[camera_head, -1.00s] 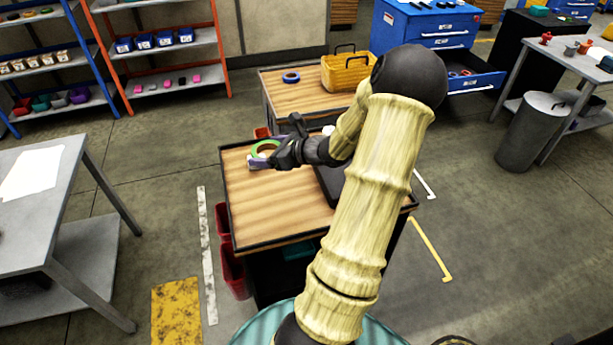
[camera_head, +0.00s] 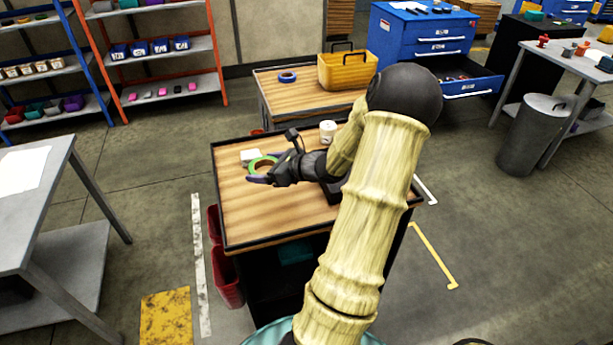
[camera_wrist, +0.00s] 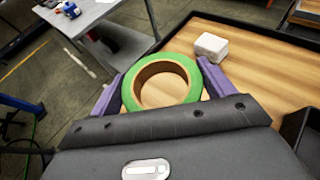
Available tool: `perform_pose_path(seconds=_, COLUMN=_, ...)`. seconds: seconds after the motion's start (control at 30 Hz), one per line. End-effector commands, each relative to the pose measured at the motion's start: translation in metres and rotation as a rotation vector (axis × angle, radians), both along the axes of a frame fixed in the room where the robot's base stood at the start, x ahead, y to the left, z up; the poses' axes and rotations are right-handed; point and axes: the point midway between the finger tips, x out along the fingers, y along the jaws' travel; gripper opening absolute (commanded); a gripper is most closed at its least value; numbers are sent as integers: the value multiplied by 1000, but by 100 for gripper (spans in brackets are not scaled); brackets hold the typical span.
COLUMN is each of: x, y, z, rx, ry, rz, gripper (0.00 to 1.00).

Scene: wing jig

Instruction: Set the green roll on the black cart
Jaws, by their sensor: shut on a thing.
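The green roll (camera_head: 258,162) is a ring of tape with a brown core. My gripper (camera_head: 259,178) is shut on it, with a purple finger on each side of the ring in the wrist view, where the roll (camera_wrist: 191,96) shows nearly whole. The black cart (camera_head: 240,215) has a wooden top with a dark rim and stands in front of me. The roll is over the left part of its top. I cannot tell whether the roll touches the wood. My arm hides the cart's right part.
A white block (camera_head: 251,155) lies on the cart close behind the roll. A white cylinder (camera_head: 328,130) stands farther right, and a dark object (camera_head: 334,190) is partly behind my arm. The cart's front left top is clear. Another wooden-topped cart (camera_head: 265,90) with a yellow basket (camera_head: 347,71) stands behind.

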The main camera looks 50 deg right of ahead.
Motion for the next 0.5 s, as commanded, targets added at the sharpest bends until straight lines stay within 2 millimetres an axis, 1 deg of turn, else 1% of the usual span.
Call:
perform_pose_path(seconds=0.17, x=0, y=0, z=0, rx=0, ry=0, rz=0, gripper=58)
perform_pose_path(seconds=0.23, x=0, y=0, z=-4, rx=1, ry=0, rz=1, gripper=58)
perform_pose_path(seconds=0.37, x=0, y=0, z=-23, rx=6, ry=1, rz=0, gripper=58)
perform_pose_path(seconds=0.5, x=0, y=0, z=-46, rx=5, ry=1, rz=0, gripper=58)
